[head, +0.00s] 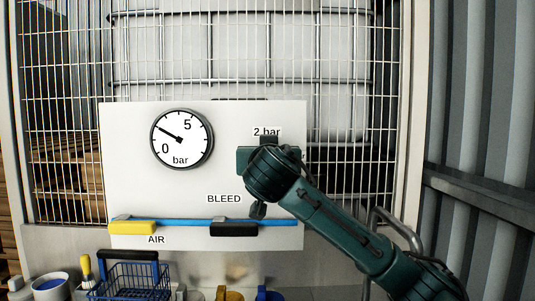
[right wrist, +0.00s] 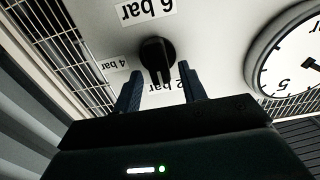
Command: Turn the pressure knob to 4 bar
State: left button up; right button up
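The black pressure knob (right wrist: 157,53) is on the white panel (head: 125,185) in the right wrist view, which shows the panel upside down. Its ridge points toward the partly covered 2 bar label (right wrist: 163,98). The 4 bar label (right wrist: 116,65) and 6 bar label (right wrist: 147,9) are beside it. My right gripper (right wrist: 160,72) is open, one finger on each side of the knob's ridge, with gaps showing. In the head view my right gripper (head: 256,157) hides the knob, below the 2 bar label (head: 267,132). The gauge (head: 181,139) needle points up-left, between 0 and 5. My left gripper is out of view.
A blue pipe (head: 180,221) crosses the panel's lower part, with a yellow AIR handle (head: 131,228) and a black BLEED handle (head: 234,229). A wire cage (head: 210,60) stands behind. A blue basket (head: 130,280) and a bucket (head: 50,286) are at lower left.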

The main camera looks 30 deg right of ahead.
grip_shut()
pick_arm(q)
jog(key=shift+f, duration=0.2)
pick_arm(e)
jog(key=shift+f, duration=0.1)
pick_arm(q)
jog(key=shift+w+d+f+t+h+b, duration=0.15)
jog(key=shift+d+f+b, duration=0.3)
jog(key=shift+b, duration=1.05)
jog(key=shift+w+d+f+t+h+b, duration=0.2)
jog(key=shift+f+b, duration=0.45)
jog(key=shift+b, duration=0.8)
pick_arm(e)
jog(key=shift+s+d+f+m, duration=0.1)
jog(key=shift+d+f+m, duration=0.1)
jog(key=shift+m, duration=2.75)
jog(key=shift+s+d+f+m, duration=0.15)
jog(key=shift+f+m, duration=0.1)
jog(key=shift+m, duration=2.65)
jog(key=shift+d+f+m, duration=0.2)
jog(key=shift+m, duration=2.75)
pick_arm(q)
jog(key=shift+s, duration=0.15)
